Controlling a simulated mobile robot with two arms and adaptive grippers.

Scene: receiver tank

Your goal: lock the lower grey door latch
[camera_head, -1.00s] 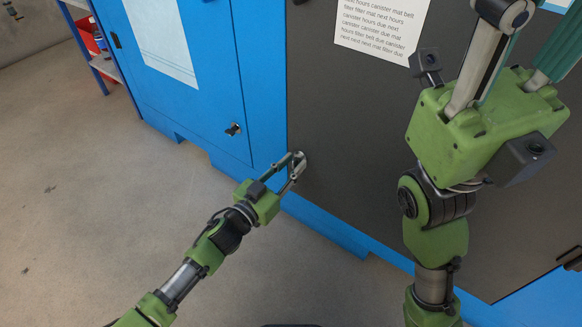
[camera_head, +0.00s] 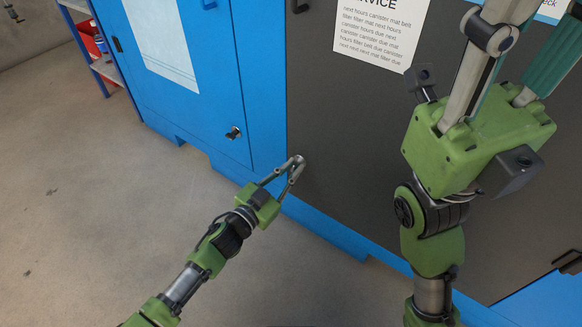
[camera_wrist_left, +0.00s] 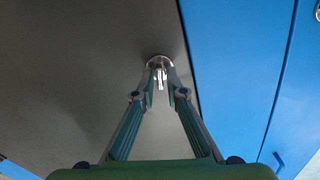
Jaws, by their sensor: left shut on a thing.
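The lower grey door latch (camera_head: 299,159) is a small round metal fitting near the left edge of the dark grey door (camera_head: 350,165). In the left wrist view, the latch (camera_wrist_left: 159,61) shows as a silver ring with a short bright lever (camera_wrist_left: 160,78) between the fingertips. My left gripper (camera_head: 293,168) reaches up to it from below left, its fingertips shut on the latch. It also shows in the left wrist view (camera_wrist_left: 160,72). The fingertips partly hide the latch. My right gripper stands in front of the door, its green body (camera_head: 470,140) in view and its fingertips cut off at the top.
A blue door (camera_head: 200,100) with its own small latch (camera_head: 233,132) is left of the grey door. A white notice (camera_head: 378,30) is on the grey door. A blue-framed shelf (camera_head: 90,50) stands far left. The floor (camera_head: 90,210) at left is clear.

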